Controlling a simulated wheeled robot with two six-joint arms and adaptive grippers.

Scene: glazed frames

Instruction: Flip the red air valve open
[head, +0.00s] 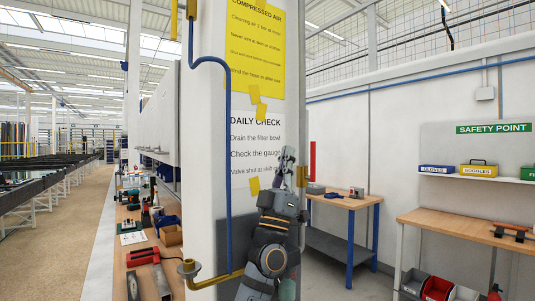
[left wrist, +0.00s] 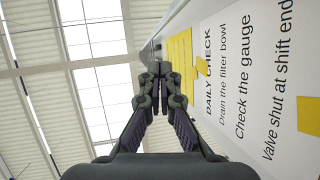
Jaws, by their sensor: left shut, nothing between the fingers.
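My left gripper (head: 287,160) points upward in front of the right side of the white column, its fingers together and empty. In the left wrist view its fingertips (left wrist: 160,72) meet, with no valve between or beyond them. A narrow upright red strip (head: 312,160) shows just right of the gripper, near a small brass-coloured piece (head: 302,176). I cannot tell surely whether this strip is the red valve's handle; its lower part is hidden. A blue air pipe (head: 228,150) runs down the column to a brass pipe (head: 215,280). My right gripper is not in view.
The column carries a yellow notice (head: 255,45) and a white daily check sheet (head: 255,145). A bench (head: 140,250) with tools stands at left. A blue-legged table (head: 345,202) and a wooden bench (head: 460,230) stand at right. The aisle at far left is clear.

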